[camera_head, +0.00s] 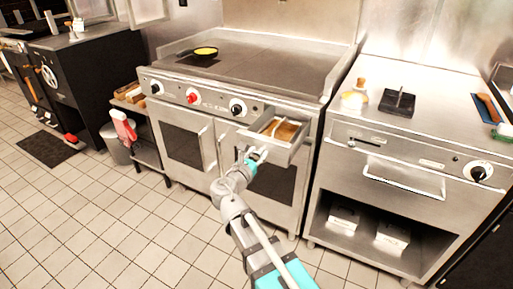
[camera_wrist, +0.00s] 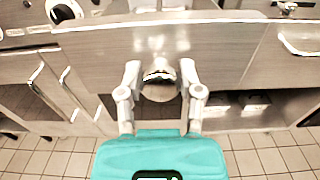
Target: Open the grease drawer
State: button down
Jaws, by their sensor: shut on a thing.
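The grease drawer (camera_head: 297,149) stands pulled out of the griddle's front panel at its right end, with its top open and a brown inside showing. Its steel front (camera_wrist: 230,66) spans the wrist view. My gripper (camera_head: 257,154) is at the drawer's front. In the wrist view, my gripper's two fingers (camera_wrist: 160,74) are closed around a shiny round handle (camera_wrist: 159,90) on the drawer front. The fingers hide part of the handle.
A steel counter (camera_head: 440,99) with a bottle (camera_head: 356,95) stands at right.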

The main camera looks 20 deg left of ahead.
jog(key=shift+s, duration=0.6)
jog(key=shift+c, duration=1.3)
grip_release()
jog(key=shift+s, duration=0.1)
jog(key=s+a, duration=0.1)
jog(key=s, duration=1.1)
jog(key=shift+a, duration=0.15)
